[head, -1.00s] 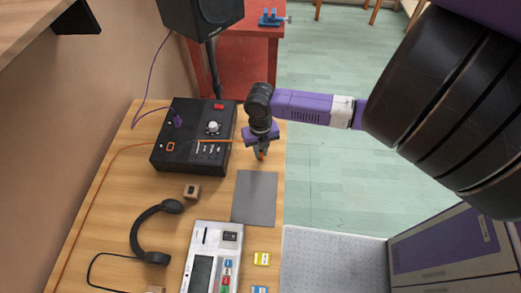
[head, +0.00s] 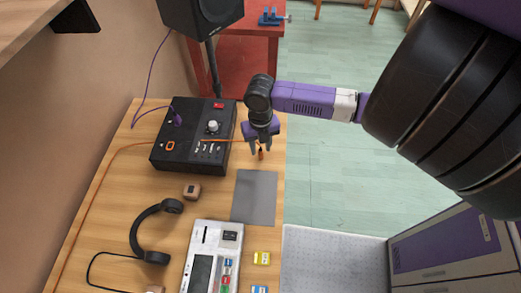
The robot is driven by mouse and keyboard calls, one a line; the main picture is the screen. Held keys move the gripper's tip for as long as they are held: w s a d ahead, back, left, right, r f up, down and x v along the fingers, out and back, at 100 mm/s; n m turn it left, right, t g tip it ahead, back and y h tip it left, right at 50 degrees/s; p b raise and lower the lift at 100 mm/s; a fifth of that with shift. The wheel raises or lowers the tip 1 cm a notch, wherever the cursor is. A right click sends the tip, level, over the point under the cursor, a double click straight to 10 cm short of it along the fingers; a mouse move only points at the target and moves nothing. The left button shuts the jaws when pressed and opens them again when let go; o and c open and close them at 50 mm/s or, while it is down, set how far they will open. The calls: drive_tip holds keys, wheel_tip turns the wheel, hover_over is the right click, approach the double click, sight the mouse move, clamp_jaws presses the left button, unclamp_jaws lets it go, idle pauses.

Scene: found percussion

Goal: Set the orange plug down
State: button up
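The orange plug (head: 261,154) is small, orange and dark. It is at the right edge of the wooden table, just beyond the grey mat, and looks upright; its base is too small to make out clearly. The orange cable (head: 110,161) runs from the left of the table, past the black box, towards the plug. My gripper (head: 261,149) points down over the plug. Its two fingers are spread, one on each side of the plug, with gaps visible between.
The black box (head: 190,150) with a white knob stands left of my gripper. The grey mat (head: 255,197) is bare. Headphones (head: 143,232), a small brown block (head: 192,191) and a white device (head: 212,235) lie nearer. A speaker (head: 200,15) stands behind.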

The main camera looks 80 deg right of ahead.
sight(261, 150)
wheel_tip(261, 150, up, 10)
drive_tip(key=f, duration=0.1)
drive_tip(key=s+a+f+m+t+h, duration=0.1)
drive_tip(key=s+a+f+m+t, duration=0.15)
drive_tip(key=a+m, duration=0.3)
drive_tip(key=s+a+f+m+t, duration=0.1)
drive_tip(key=s+a+m+t, duration=0.25)
drive_tip(key=a+m, duration=0.2)
drive_tip(key=w+a+r+m+t+y, duration=0.1)
drive_tip(key=a+r+m+t, duration=0.8)
drive_tip(key=a, duration=1)
wheel_tip(261, 150, up, 7)
drive_tip(key=m, duration=0.3)
drive_tip(key=shift+w, duration=0.25)
drive_tip(key=shift+f, duration=0.1)
wheel_tip(261, 150, down, 7)
drive_tip(key=b, duration=0.7)
